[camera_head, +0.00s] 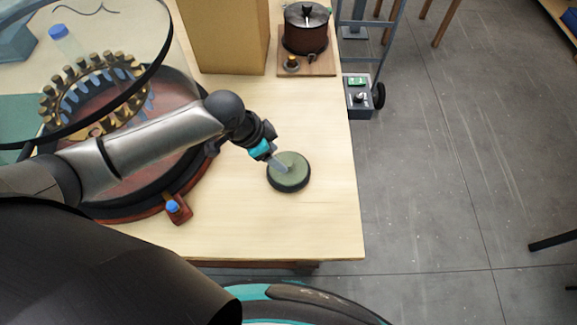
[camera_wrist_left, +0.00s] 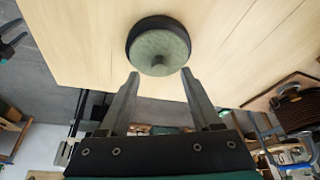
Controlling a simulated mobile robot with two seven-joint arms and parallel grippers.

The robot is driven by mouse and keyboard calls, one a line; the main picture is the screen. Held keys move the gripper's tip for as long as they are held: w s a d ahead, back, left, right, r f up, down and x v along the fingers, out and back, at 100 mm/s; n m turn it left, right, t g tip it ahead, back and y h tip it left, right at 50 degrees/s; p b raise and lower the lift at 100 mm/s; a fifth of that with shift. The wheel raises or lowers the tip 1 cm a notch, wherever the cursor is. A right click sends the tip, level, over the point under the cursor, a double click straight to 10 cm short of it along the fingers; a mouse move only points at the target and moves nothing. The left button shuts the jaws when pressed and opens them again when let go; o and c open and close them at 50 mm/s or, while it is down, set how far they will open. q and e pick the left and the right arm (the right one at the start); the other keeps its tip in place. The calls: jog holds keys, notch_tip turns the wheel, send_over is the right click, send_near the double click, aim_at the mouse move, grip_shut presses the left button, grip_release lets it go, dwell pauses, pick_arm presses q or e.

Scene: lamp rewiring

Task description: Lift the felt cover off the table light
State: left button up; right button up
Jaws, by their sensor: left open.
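The felt cover (camera_head: 292,163) is a round, pale green disc with a small knob. It sits on the table light, whose dark round rim (camera_head: 290,188) shows around and below it, near the right side of the wooden table. The cover (camera_wrist_left: 158,44) and dark rim (camera_wrist_left: 158,20) also show in the left wrist view. My left gripper (camera_head: 279,165) reaches in from the left at the cover. In the wrist view its two fingers (camera_wrist_left: 160,77) are apart and empty, with the knob just ahead between their tips. Contact cannot be told.
A large round glass-topped device with a brass gear ring (camera_head: 95,90) fills the table's left. A tan box (camera_head: 224,38) and a dark red pot (camera_head: 306,32) on a board stand at the back. The wooden table (camera_head: 320,225) is clear around the light; its right edge is close.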

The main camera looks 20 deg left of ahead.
aim_at(287, 163)
pick_arm(q)
jog(key=x, duration=0.4)
jog(key=shift+w+d, duration=0.15)
jog(key=shift+d, duration=0.15)
jog(key=shift+w+d+f+b, duration=0.15)
jog(key=shift+f+b, duration=0.15)
jog(key=shift+f, duration=0.25)
grip_shut()
